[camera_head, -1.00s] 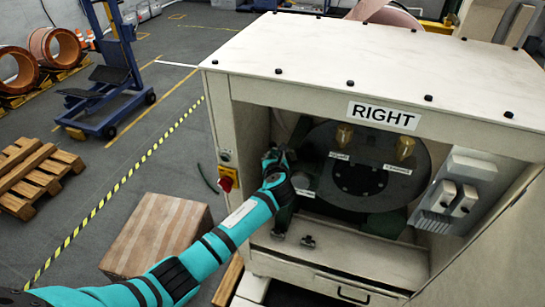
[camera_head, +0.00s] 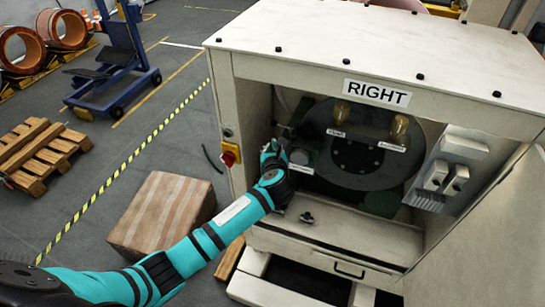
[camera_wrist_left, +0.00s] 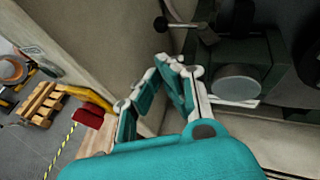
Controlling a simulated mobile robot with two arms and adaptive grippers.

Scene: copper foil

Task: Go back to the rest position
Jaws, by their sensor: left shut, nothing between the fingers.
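My left gripper (camera_head: 272,152) is at the open front of the white cabinet marked RIGHT (camera_head: 240,110), beside its left inner wall. In the left wrist view the gripper (camera_wrist_left: 168,62) has its fingertips together with nothing between them. The teal left arm reaches in from the lower left of the head view. My right gripper is not in view.
Inside the cabinet is a dark round disc (camera_head: 355,155) with brass fittings. A red switch (camera_head: 229,158) is on the cabinet's left edge. A cardboard box (camera_head: 163,212), a wooden pallet (camera_head: 38,152) and a blue lifter (camera_head: 118,65) stand on the floor at left.

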